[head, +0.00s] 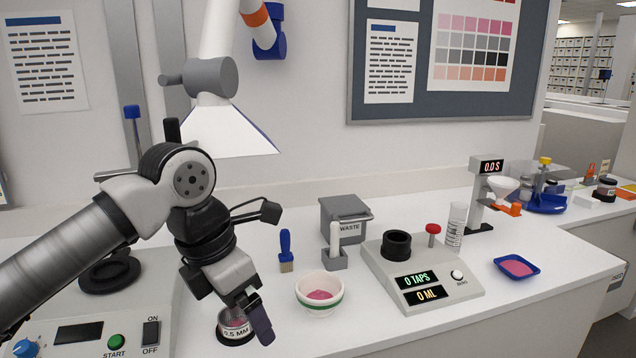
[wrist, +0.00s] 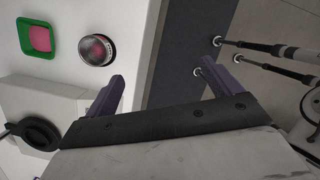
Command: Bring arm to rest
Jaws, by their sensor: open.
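My arm reaches in from the left in the head view, bent at the wrist, with my gripper (head: 258,318) pointing down over the front of the white counter. In the head view it overlaps a dark round container marked "0.5 MM" (head: 236,336) holding pink material. In the wrist view the two fingers of my gripper (wrist: 165,85) are spread with nothing between them. A round container with pink contents (wrist: 96,50) lies to the left of the fingers there, apart from them.
A white bowl (head: 319,306) with pink powder stands right of my gripper. Behind are a brush (head: 286,245), a waste bin (head: 345,222) and a tap counter (head: 425,275). A green tray (wrist: 24,38) shows in the wrist view. The START/OFF machine (head: 140,310) is left.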

